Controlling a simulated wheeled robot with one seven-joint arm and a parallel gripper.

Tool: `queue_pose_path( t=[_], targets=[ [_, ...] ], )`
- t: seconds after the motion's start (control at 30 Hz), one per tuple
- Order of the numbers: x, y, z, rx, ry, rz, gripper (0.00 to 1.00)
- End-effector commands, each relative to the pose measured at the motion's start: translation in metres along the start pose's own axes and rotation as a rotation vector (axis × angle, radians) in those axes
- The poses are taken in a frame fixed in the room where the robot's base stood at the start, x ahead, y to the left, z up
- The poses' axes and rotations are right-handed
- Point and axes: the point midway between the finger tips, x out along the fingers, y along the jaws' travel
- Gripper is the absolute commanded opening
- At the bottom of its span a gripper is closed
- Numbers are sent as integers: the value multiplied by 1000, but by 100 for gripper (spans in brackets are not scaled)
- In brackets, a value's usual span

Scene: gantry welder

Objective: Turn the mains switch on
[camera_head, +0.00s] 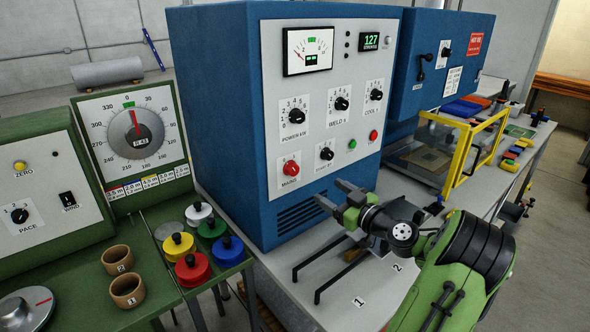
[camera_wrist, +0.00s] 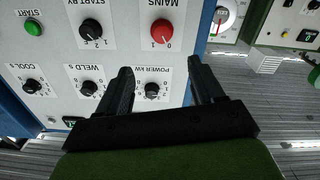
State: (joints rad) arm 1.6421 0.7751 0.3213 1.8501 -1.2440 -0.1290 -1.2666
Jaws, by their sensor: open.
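The mains switch (camera_head: 291,168) is a red round knob on a white plate marked MAINS, low on the left of the blue cabinet's grey front panel. It shows upside down in the wrist view (camera_wrist: 163,32), with 0 and 1 printed by it. I cannot tell which mark it points to. My gripper (camera_head: 332,193) is open and empty, in front of the panel, below and right of the switch in the head view. In the wrist view its two dark fingers (camera_wrist: 160,68) point toward the panel, apart from the knob, which shows beyond and between the tips.
Black STANDBY (camera_head: 327,153) and POWER kW (camera_head: 296,115) knobs sit close to the mains switch. A green button (camera_head: 352,143) and a red button (camera_head: 373,135) are to the right. A fork-like metal stand (camera_head: 318,290) is on the bench below my gripper.

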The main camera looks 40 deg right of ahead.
Motion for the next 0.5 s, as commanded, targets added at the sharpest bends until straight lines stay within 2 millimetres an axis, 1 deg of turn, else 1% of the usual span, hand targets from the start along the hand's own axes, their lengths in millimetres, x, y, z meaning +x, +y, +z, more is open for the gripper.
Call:
queue_pose_path(
  t=[0.1, 0.3, 0.4, 0.5],
  targets=[
    [28, -2, -3, 2, 2, -8, 67],
    [79, -3, -3, 3, 0, -9, 67],
    [104, -3, -3, 3, -1, -8, 67],
    [125, -3, -2, 4, -2, -7, 67]
  ],
)
